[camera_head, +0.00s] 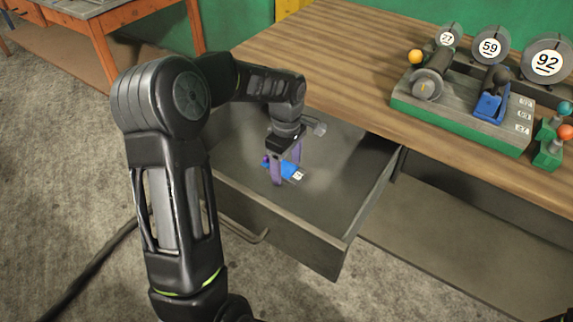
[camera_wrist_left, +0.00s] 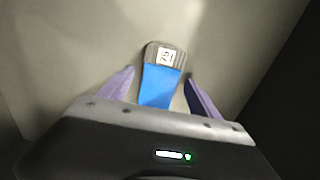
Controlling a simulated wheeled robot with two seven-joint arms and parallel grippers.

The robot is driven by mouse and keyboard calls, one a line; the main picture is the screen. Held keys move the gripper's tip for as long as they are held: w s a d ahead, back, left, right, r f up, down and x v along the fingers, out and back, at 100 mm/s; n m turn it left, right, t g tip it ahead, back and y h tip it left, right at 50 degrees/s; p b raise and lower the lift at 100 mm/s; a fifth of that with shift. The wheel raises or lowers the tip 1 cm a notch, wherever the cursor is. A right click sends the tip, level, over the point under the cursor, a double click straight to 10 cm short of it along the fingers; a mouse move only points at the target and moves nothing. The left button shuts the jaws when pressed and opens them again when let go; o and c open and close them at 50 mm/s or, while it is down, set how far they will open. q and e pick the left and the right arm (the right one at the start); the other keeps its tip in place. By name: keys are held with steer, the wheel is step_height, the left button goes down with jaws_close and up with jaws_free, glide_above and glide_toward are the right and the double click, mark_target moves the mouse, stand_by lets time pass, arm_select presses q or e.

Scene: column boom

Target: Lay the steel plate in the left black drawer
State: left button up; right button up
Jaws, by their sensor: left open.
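The black drawer (camera_head: 345,185) is pulled out under the wooden bench top. A blue piece with a grey ribbed end and a white number label (camera_head: 294,171) lies low in the drawer, apparently on its floor; it also shows in the left wrist view (camera_wrist_left: 160,84). It may be the steel plate. My left gripper (camera_head: 286,178) reaches down into the drawer, its purple fingers open on either side of the blue part, with gaps visible in the wrist view (camera_wrist_left: 162,80). The gripper partly hides the piece in the head view. My right gripper is out of view.
The drawer's front wall (camera_head: 275,222) and side walls surround my left gripper. On the bench top (camera_head: 350,45), a rack (camera_head: 460,115) with numbered discs and tools stands at the right. The middle of the bench is clear. Another table (camera_head: 120,15) stands at the back left.

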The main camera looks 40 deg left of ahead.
arm_select(q)
steer(key=shift+r, duration=0.25)
step_height(320, 180, up, 12)
steer(key=p, duration=0.1)
steer(key=shift+f, duration=0.1)
steer(key=shift+p, duration=0.35)
